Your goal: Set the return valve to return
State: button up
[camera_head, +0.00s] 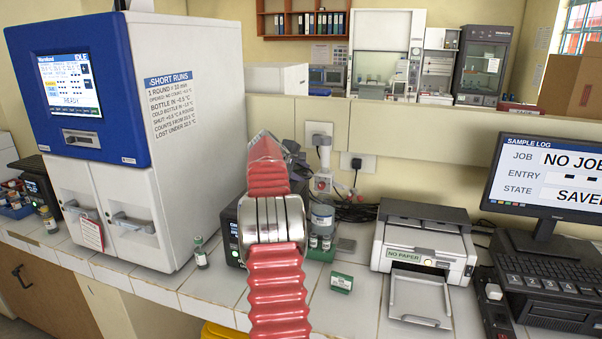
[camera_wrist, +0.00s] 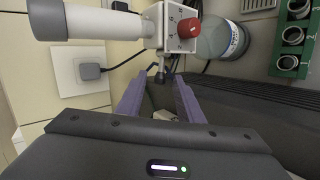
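A white valve block with a red knob (camera_wrist: 188,27), which I take to be the return valve, sits at the top of the wrist view. It is on a white dispenser (camera_wrist: 110,22) joined to a clear, labelled bottle (camera_wrist: 224,40).
A green rack (camera_wrist: 288,65) stands beside the bottle. Wall sockets and a plug (camera_wrist: 90,71) with cables are close behind. A white incubator (camera_head: 190,130) stands left; a printer (camera_head: 425,235) and monitor (camera_head: 540,180) stand right. A green box (camera_head: 342,283) lies in front.

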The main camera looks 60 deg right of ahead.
jog(key=shift+c, duration=0.4)
grip_shut()
jog(key=shift+s, duration=0.1)
jog(key=shift+s+r+m+t+y, duration=0.3)
jog(key=shift+m+t, duration=0.2)
jog(key=shift+t, duration=0.25)
jog(key=shift+s+r+m+t+y, duration=0.1)
jog(key=shift+s+r+m+t, duration=0.1)
jog(key=shift+r+m+t, duration=0.4)
jog(key=shift+f, duration=0.2)
jog(key=shift+o, duration=0.4)
grip_release()
jog(key=shift+r, duration=0.15)
jog(key=v, duration=1.3)
jog(key=shift+s+a, duration=0.15)
jog(key=shift+a, duration=0.15)
